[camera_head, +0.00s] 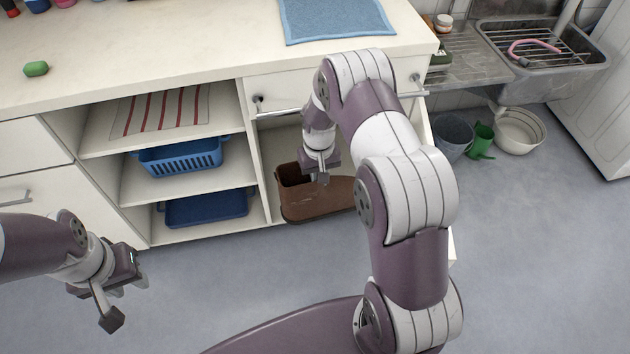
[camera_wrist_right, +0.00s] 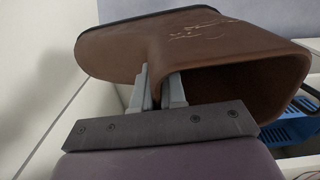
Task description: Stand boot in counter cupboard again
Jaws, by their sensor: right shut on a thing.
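A brown boot (camera_head: 318,199) is at the open counter cupboard (camera_head: 262,170), its shaft upright on the left and its foot pointing right in the head view. My right gripper (camera_head: 322,177) is at the boot's top rim, shut on the shaft wall. In the right wrist view the fingers (camera_wrist_right: 160,88) pinch the rim of the boot (camera_wrist_right: 190,45), with the hollow opening facing the camera. Whether the sole touches the cupboard floor cannot be told. My left gripper (camera_head: 124,290) is open and empty, over the floor at the lower left.
Left of the cupboard, shelves hold a striped cloth (camera_head: 162,110), a blue basket (camera_head: 180,157) and a dark blue tray (camera_head: 206,208). A blue towel (camera_head: 335,18) and green soap (camera_head: 36,69) lie on the countertop. Buckets (camera_head: 455,133) stand under the sink (camera_head: 540,62). Floor in front is clear.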

